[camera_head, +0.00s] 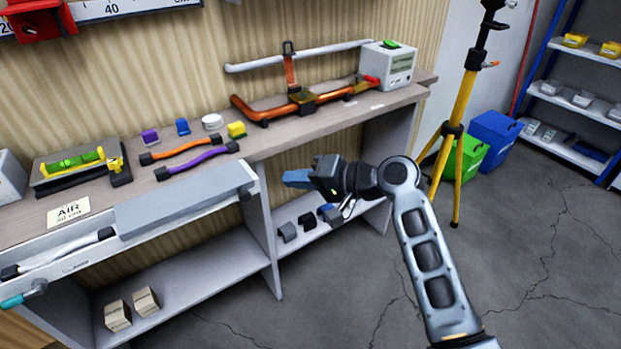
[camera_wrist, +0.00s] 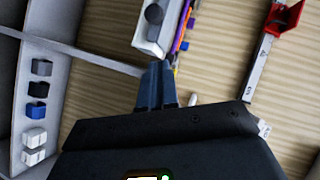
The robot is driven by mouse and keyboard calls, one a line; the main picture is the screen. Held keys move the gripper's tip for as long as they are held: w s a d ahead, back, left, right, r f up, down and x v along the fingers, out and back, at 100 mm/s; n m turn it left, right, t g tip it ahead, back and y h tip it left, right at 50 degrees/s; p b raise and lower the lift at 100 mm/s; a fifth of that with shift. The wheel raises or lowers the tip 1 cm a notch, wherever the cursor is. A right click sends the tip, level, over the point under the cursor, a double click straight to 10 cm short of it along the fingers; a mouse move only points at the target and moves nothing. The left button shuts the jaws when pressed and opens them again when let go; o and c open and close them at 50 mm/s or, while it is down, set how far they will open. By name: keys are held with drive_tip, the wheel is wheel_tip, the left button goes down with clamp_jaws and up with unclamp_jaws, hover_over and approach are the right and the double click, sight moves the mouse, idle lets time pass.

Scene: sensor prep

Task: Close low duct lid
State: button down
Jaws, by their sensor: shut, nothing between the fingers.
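The low duct (camera_head: 75,259) is a long grey channel along the bench's front edge. In the wrist view, the duct's end (camera_wrist: 150,40) with a round dark knob (camera_wrist: 153,14) lies just beyond my fingertips. My gripper (camera_head: 287,180) has blue fingers, shut and empty, to the right of the duct's end and apart from it in the head view. Its fingers also show in the wrist view (camera_wrist: 160,68).
The bench top (camera_head: 215,142) holds orange and purple cables, small coloured blocks, a level fixture and an orange pipe (camera_head: 300,100). Small blocks (camera_head: 287,232) lie on the shelf below my gripper. A yellow tripod (camera_head: 460,120) stands to the right. Floor is open in front.

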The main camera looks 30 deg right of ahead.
sight(244, 190)
drive_tip(key=shift+w+a+f+p, duration=0.15)
drive_tip(key=shift+w+a+f, duration=0.45)
drive_tip(key=shift+a, duration=0.35)
drive_tip(key=shift+w+a+f+p, duration=0.1)
drive_tip(key=shift+w+a+f, duration=0.35)
drive_tip(key=shift+w+a, duration=0.4)
drive_tip(key=shift+w+a+f+p, duration=0.15)
drive_tip(key=shift+w+a+f, duration=0.4)
drive_tip(key=shift+a, duration=0.45)
drive_tip(key=shift+a, duration=0.1)
